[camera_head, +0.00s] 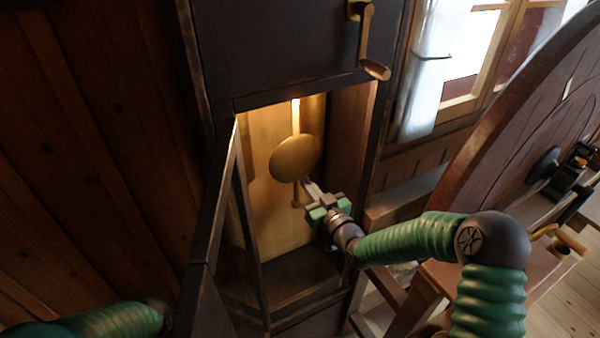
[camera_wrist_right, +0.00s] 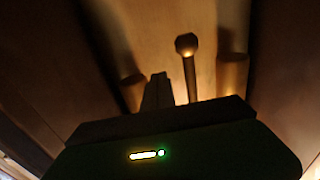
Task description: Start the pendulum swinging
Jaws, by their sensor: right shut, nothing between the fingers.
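The pendulum has a round brass bob (camera_head: 294,158) on a pale rod (camera_head: 296,115). It hangs inside the open clock case (camera_head: 277,228). My right gripper (camera_head: 309,187) is inside the case, shut and empty, with its fingertips at the lower right edge of the bob. I cannot tell if they touch it. In the right wrist view the shut fingers (camera_wrist_right: 158,90) point upward beside a thin stem with a knob (camera_wrist_right: 187,45). The bob is not clear in that view. My left arm shows at the lower left; its gripper is out of sight.
The case's narrow door (camera_head: 215,215) stands open on the left. A crank handle (camera_head: 366,40) hangs on the dark upper case. A large wooden wheel (camera_head: 510,130) and bench stand at the right. Two blurred cylinders flank the stem in the wrist view, one at right (camera_wrist_right: 232,72).

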